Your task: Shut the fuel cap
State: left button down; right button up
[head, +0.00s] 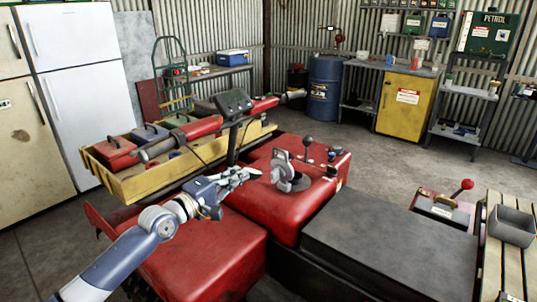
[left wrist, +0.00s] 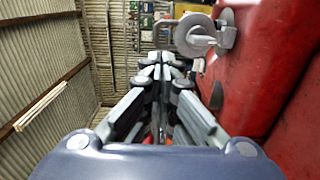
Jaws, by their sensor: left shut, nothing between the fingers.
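The grey fuel cap (head: 281,168) stands hinged up on the red tank of the quad, over a grey round filler ring (head: 299,184). The cap looks open, tilted upright. In the left wrist view the cap (left wrist: 194,34) is at the top, right of centre, beside the red bodywork. My left gripper (head: 257,173) is shut and empty, just left of the cap, with its fingers pointing at it. A small gap seems to show between fingertips and cap. In the left wrist view its fingers (left wrist: 162,57) are together. My right gripper is not in view.
A black knobbed lever (head: 307,147) stands behind the cap on the red quad. The handlebar (head: 232,104) and a yellow rack (head: 130,178) with red cases lie behind my left arm. A black seat (head: 390,245) is at right. A wooden slatted surface holds a grey bin (head: 512,226).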

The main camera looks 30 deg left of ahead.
pick_arm(q)
jog(key=p, duration=0.2)
send_near(275, 149)
jog(key=w, duration=0.5)
jog(key=shift+w+d, duration=0.15)
jog(key=shift+d, duration=0.05)
jog(key=shift+w+d, duration=0.1)
jog(key=shift+w, duration=0.8)
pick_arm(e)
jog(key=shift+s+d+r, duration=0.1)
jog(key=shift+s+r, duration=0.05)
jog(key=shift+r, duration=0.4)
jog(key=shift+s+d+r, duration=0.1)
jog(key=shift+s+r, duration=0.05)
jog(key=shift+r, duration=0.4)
